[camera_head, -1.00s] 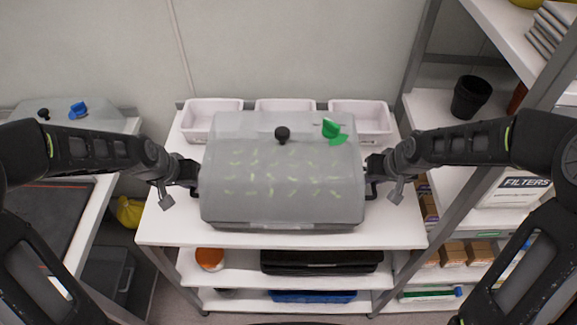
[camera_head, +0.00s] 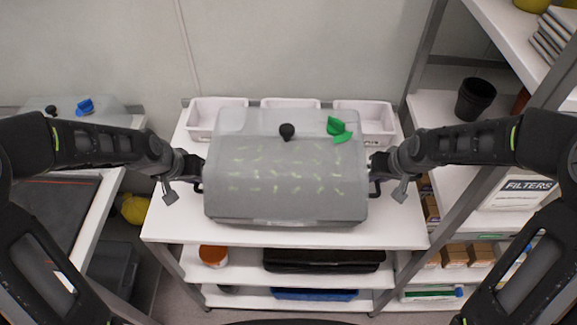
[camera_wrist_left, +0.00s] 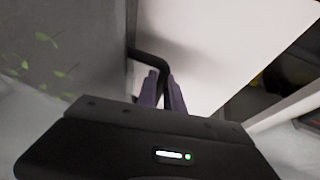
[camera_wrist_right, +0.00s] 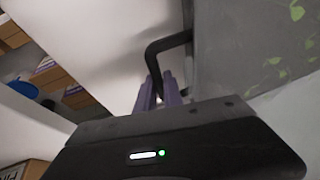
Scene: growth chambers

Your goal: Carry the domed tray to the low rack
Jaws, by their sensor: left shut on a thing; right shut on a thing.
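The domed tray (camera_head: 285,185) has a clear grey dome with a black knob and a green clip on top, and seedlings show through it. It is level, in front of the white bins and over the top shelf of the low rack (camera_head: 190,233); I cannot tell whether its base touches the shelf. My left gripper (camera_head: 194,172) is shut on the tray's left black handle (camera_wrist_left: 150,62). My right gripper (camera_head: 378,172) is shut on its right black handle (camera_wrist_right: 165,45). The tray's underside is hidden.
White bins (camera_head: 218,112) line the back of the top shelf. A tall shelf unit (camera_head: 440,110) with a black pot (camera_head: 474,98) stands close on the right. A bench (camera_head: 95,215) with another domed tray (camera_head: 70,108) is on the left. Bare shelf shows in front.

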